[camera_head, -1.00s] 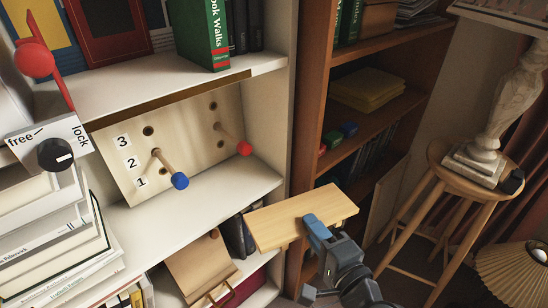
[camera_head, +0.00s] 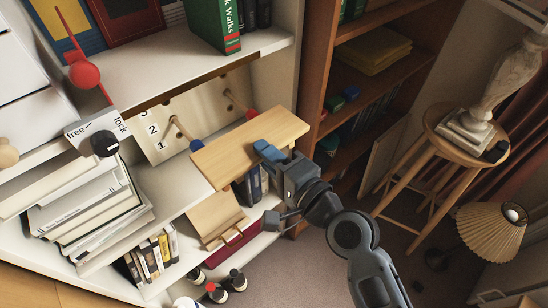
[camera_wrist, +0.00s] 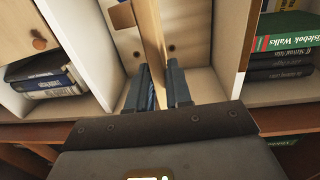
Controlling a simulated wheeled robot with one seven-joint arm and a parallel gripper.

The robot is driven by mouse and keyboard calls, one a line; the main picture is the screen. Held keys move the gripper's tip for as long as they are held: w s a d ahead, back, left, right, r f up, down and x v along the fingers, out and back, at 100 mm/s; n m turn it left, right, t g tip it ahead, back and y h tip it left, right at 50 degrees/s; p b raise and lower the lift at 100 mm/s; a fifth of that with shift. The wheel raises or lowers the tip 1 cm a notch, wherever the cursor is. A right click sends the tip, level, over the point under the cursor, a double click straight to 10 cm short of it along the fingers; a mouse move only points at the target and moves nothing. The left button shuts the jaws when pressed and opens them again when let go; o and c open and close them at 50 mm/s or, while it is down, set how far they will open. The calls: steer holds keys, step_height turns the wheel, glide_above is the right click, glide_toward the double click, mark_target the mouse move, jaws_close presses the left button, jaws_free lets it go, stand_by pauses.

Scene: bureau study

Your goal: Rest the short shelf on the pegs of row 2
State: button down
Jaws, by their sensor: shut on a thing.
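The short shelf (camera_head: 235,152), a pale wooden board, is held out in front of the pegboard (camera_head: 211,105). My gripper (camera_head: 267,151) is shut on its front edge; the wrist view shows the board (camera_wrist: 152,35) edge-on between the two fingers (camera_wrist: 159,68). Two wooden pegs stick out of the pegboard at row 2: one with a blue tip (camera_head: 196,145) at left, one with a red tip (camera_head: 251,114) at right. Both tips show just beyond the board's far edge. I cannot tell whether the board touches them.
A free/lock plate with a black knob (camera_head: 104,143) and a red-ball lever (camera_head: 84,75) stand left of the bay. Stacked books (camera_head: 90,215) lie below them. Green book (camera_head: 214,25) stands on the shelf above. A brown bookcase (camera_head: 317,60) is at right.

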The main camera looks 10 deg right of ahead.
mark_target(243, 133)
steer(key=shift+p+x, duration=0.45)
steer(key=shift+x, duration=3.35)
steer(key=x, duration=0.9)
steer(key=shift+w+r+b, duration=0.25)
steer(key=shift+r+b, duration=0.1)
steer(key=shift+b, duration=0.1)
steer(key=shift+a+f+b, duration=0.15)
steer(key=shift+f+b, duration=0.2)
steer(key=shift+b, duration=0.75)
steer(key=shift+s+t+b, duration=0.1)
steer(key=shift+t+b, duration=0.2)
steer(key=shift+b, duration=0.35)
steer(key=shift+f+b, duration=1.5)
steer(key=shift+f, duration=0.1)
steer(key=c, duration=1.2)
jaws_free()
steer(key=shift+c, duration=0.2)
